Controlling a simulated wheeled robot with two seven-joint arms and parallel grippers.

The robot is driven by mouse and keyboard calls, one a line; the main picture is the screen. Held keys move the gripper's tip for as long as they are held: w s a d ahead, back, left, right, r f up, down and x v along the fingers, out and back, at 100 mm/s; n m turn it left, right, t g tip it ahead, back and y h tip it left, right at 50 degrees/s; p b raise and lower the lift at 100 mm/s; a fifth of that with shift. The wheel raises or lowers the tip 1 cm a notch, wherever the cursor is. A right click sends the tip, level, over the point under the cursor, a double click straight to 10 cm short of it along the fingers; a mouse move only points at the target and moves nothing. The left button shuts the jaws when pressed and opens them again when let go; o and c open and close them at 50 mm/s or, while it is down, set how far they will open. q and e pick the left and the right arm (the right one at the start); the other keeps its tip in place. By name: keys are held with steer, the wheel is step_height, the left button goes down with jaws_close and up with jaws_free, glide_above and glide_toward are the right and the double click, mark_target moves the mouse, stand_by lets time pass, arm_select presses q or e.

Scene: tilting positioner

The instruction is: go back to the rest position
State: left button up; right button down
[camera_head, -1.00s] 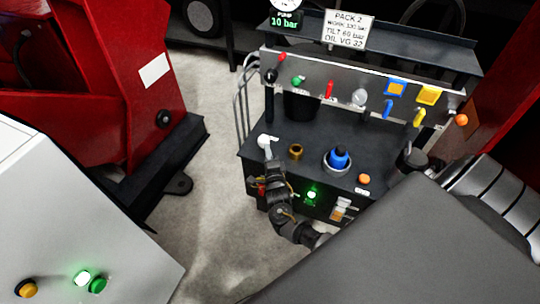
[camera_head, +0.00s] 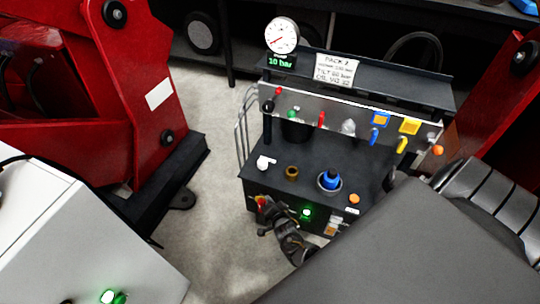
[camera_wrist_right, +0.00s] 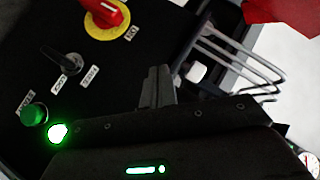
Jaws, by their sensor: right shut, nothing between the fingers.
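My right gripper (camera_head: 268,224) is in front of the hydraulic pack's front face, below its black top. In the right wrist view its fingers (camera_wrist_right: 157,88) are shut together with nothing between them. It is apart from the white-handled lever (camera_head: 264,162) on the pack's top. A red knob on a yellow disc (camera_wrist_right: 105,16), a black selector switch (camera_wrist_right: 68,64) and a green button (camera_wrist_right: 34,113) show on a dark panel beside the fingers in the wrist view. My left gripper is not in the frames.
The pack (camera_head: 280,145) carries coloured levers, a brass fitting (camera_head: 291,172), a blue plug (camera_head: 330,180) and a gauge (camera_head: 282,35). Red machinery (camera_head: 150,70) stands left, with a white cabinet (camera_head: 90,230) in front. Bare floor (camera_head: 215,125) lies between them and the pack.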

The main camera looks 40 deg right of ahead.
stand_by(0.5)
